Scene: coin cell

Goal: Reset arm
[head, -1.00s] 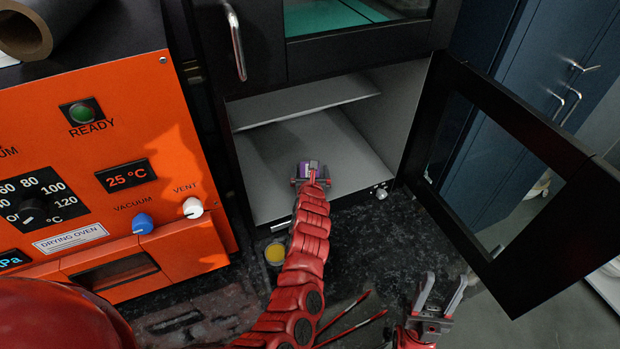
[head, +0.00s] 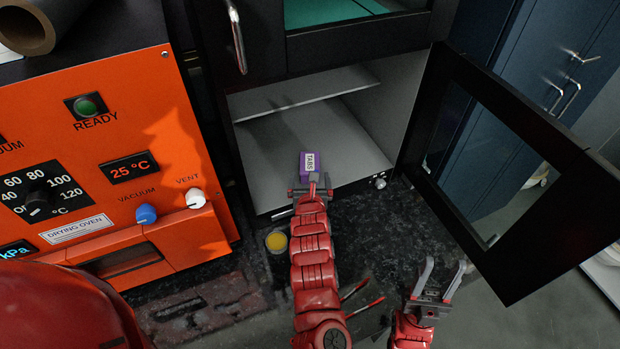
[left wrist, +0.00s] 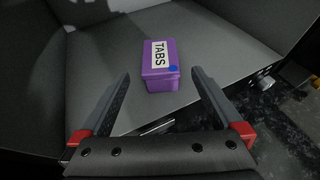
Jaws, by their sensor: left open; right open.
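My left gripper (head: 311,190) is at the front edge of the lower cabinet compartment, its arm coming up from the bottom of the head view. In the left wrist view my left gripper (left wrist: 160,98) is open, with its fingers spread apart. A purple box labelled TABS (head: 309,165) stands on the cabinet floor just beyond the fingers; it also shows in the left wrist view (left wrist: 161,65), with nothing between the fingertips but bare floor and the box's near end. My right gripper (head: 436,282) is open and empty, low at the right, pointing up.
The cabinet's glass-paned door (head: 515,170) stands open at the right, near my right gripper. An orange drying oven (head: 100,160) fills the left. A small cup with yellow contents (head: 277,242) stands on the dark counter beside my left arm.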

